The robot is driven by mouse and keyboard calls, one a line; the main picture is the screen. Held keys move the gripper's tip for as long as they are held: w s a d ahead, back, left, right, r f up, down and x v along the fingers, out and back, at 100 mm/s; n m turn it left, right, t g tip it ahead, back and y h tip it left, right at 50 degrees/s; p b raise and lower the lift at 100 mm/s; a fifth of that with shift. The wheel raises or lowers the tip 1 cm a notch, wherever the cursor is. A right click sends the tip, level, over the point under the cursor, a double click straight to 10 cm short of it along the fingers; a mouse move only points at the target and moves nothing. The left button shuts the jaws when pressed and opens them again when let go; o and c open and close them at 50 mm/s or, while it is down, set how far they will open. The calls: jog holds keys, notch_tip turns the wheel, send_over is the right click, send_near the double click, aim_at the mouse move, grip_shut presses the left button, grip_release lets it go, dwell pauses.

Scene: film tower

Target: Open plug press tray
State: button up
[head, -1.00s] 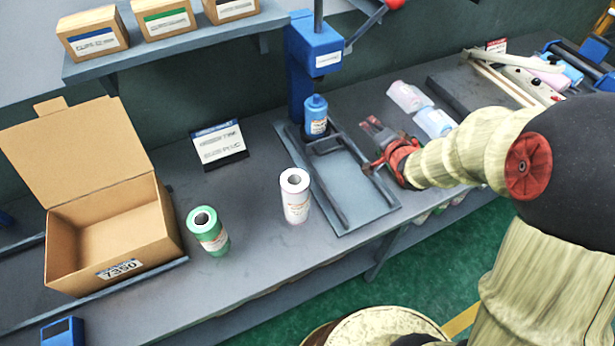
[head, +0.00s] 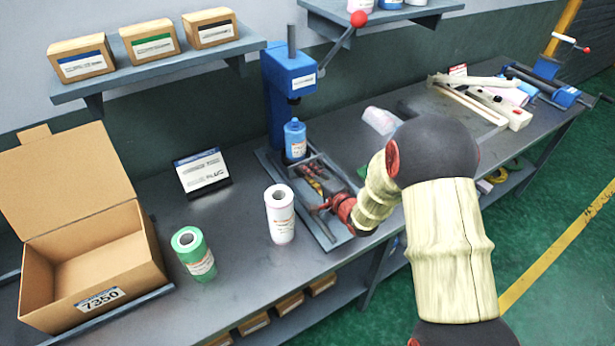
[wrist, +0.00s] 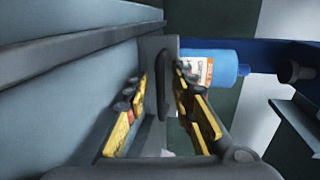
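The blue plug press (head: 290,72) stands at the back of the bench on a grey base with two rails (head: 325,232). A blue bottle (head: 294,140) stands upright on the press tray under the press head; it also shows in the wrist view (wrist: 212,68). My gripper (head: 312,172) reaches in low between the rails, pointing toward the tray. In the wrist view its yellow-padded fingers (wrist: 160,80) are apart. The dark upright tray handle (wrist: 163,88) on a grey plate shows between them. I cannot tell whether either finger touches it. My arm hides part of the base.
A white roll (head: 280,214) and a green roll (head: 193,252) stand left of the press. An open cardboard box (head: 140,245) is farther left. A pink-white roll (head: 379,121) lies to the right, near my arm. A small sign (head: 202,173) stands behind the rolls.

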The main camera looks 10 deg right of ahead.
jog(key=shift+w+a+f, duration=0.15)
jog(key=shift+w, duration=0.3)
grip_shut()
dwell(0.7)
